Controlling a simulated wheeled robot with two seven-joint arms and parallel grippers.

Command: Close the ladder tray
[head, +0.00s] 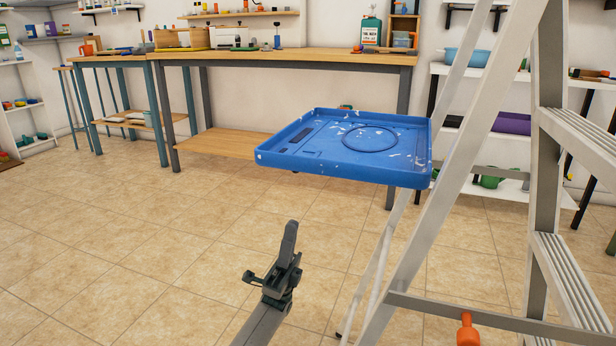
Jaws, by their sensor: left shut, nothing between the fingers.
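The blue ladder tray (310,158) is folded out level from the ladder, reaching left from its rear legs. It has white paint specks and a round recess. The metal stepladder (421,232) stands open at the right. My left gripper (290,228) is shut and empty, pointing up, below and in front of the tray and apart from it. My right gripper is not in view.
A wooden workbench (340,56) with tools stands against the back wall. A white shelf unit (513,186) is behind the ladder. An orange object (467,330) sits low by the ladder. The tiled floor at left is clear.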

